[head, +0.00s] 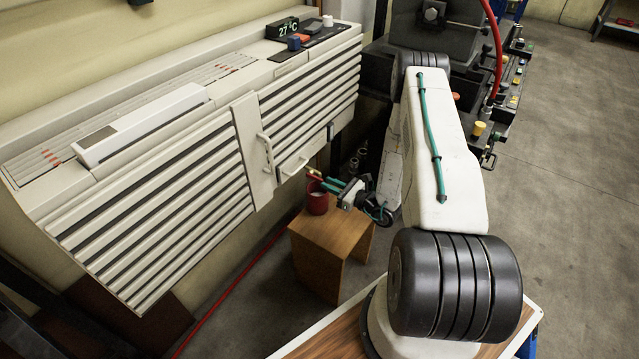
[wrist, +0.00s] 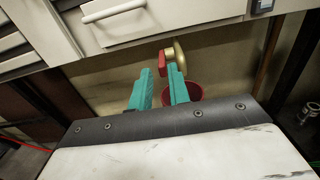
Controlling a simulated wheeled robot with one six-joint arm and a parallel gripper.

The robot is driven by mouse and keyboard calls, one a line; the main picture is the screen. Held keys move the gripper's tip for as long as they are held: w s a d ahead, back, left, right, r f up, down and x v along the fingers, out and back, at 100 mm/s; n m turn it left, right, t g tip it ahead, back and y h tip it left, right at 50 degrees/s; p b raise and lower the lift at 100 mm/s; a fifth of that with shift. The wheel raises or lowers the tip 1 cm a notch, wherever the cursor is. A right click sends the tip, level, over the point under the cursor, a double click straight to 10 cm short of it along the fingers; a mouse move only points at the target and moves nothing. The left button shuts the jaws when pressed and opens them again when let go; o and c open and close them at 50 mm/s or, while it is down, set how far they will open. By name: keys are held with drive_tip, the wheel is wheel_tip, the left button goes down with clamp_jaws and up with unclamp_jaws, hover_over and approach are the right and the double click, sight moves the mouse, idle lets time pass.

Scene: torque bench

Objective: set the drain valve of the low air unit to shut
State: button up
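The low air unit (head: 150,150) is a long cream louvred cabinet on the wall. Its drain valve (wrist: 176,54) is brass with a red handle (wrist: 162,63), just below the cabinet's lower edge; it also shows small in the head view (head: 313,173). My gripper (wrist: 158,72) has two teal fingers, parted and empty. In the wrist view the red handle appears just beyond the fingertips, in line with the gap and nearer the right finger. I cannot tell whether they touch. In the head view my gripper (head: 322,182) is at the valve. The handle's exact setting is unclear.
A red bucket (head: 317,204) stands on a wooden stool (head: 330,245) below the valve. A handled panel (head: 295,160) on the unit lies just above my fingers. A display (head: 283,28) reads 27 °C. A red hose (head: 225,292) runs along the floor.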

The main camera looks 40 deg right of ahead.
sight(319, 179)
drive_tip(key=shift+x, duration=1.65)
clamp_jaws()
drive_tip(key=r+g, duration=0.1)
drive_tip(key=g, duration=0.1)
drive_tip(key=w+r+g+h, duration=0.1)
drive_tip(key=g, duration=0.1)
drive_tip(key=r+g+h, duration=0.1)
drive_tip(key=g, duration=0.1)
drive_tip(key=shift+w+a+r+g, duration=0.2)
drive_tip(key=shift+a+g, duration=0.1)
drive_tip(key=shift+a, duration=0.1)
drive_tip(key=shift+w+a+r+g+h, duration=0.1)
drive_tip(key=shift+w+r+g+h, duration=0.15)
drive_tip(key=shift+g, duration=0.3)
drive_tip(key=shift+w+a+r+g+h, duration=0.15)
drive_tip(key=shift+g+h, duration=0.1)
drive_tip(key=shift+g, duration=0.3)
drive_tip(key=shift+w+a+r+g+h, duration=0.1)
drive_tip(key=shift+w+g+h, duration=0.15)
drive_tip(key=shift+g, duration=0.3)
drive_tip(key=shift+w+r+g+h, duration=0.15)
drive_tip(key=shift+g+h, duration=0.1)
drive_tip(key=shift+g, duration=0.3)
drive_tip(key=shift+w, duration=0.1)
